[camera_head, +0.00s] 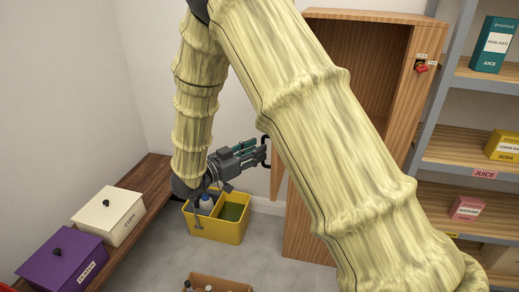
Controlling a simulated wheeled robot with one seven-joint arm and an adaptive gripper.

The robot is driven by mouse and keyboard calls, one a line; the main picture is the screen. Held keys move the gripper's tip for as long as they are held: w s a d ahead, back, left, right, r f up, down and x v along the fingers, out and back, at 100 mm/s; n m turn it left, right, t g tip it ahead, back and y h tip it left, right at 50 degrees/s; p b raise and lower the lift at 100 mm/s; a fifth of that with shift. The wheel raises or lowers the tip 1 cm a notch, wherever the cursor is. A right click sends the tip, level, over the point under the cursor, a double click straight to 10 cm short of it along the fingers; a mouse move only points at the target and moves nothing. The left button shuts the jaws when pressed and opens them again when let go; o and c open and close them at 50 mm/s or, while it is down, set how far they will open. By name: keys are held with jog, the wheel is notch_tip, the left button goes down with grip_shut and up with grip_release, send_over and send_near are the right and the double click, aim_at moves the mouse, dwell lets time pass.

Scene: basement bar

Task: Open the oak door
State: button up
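The oak cabinet (400,85) stands at the back, behind my arm, and its upper interior shows. A narrow strip of the oak door (276,183) shows at the cabinet's left side, seen nearly edge-on, so the door appears to stand open. My arm hides most of it. A black handle (266,141) is on the door's left side. My gripper (259,154) is at the handle, pointing right. Its fingertips overlap the handle in the picture; whether they grip it is too small to tell.
A yellow caddy (231,230) stands on the floor below my gripper. A wooden bench (148,178) with a cream box (110,218) and a purple box (62,262) runs along the left wall. Shelves (455,141) stand at right. A red knob (421,68) is on the cabinet frame.

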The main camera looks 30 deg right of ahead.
jog(key=v, duration=1)
jog(key=shift+w+d, duration=0.1)
jog(key=d+f+n+t+y, duration=0.2)
jog(key=f+n+y, duration=0.1)
jog(key=f, duration=0.6)
jog(key=d+f+n+t+y, duration=0.2)
jog(key=f+n+t+y, duration=0.15)
jog(key=f, duration=0.45)
jog(key=s+f+n+g+y, duration=0.1)
jog(key=s+f+n+y, duration=0.4)
jog(key=f, duration=0.8)
jog(key=s+a+f+n+g+y, duration=0.1)
jog(key=s+f+g+y, duration=0.1)
jog(key=s+f, duration=0.5)
jog(key=s+a+f+n+g+y, duration=0.1)
jog(key=s+f+g, duration=0.1)
jog(key=s+f, duration=0.5)
jog(key=s+a+f+n+g+y, duration=0.1)
jog(key=s+g+y, duration=0.2)
jog(key=s, duration=1.6)
jog(key=shift+a+g, duration=0.2)
jog(key=shift+g, duration=0.75)
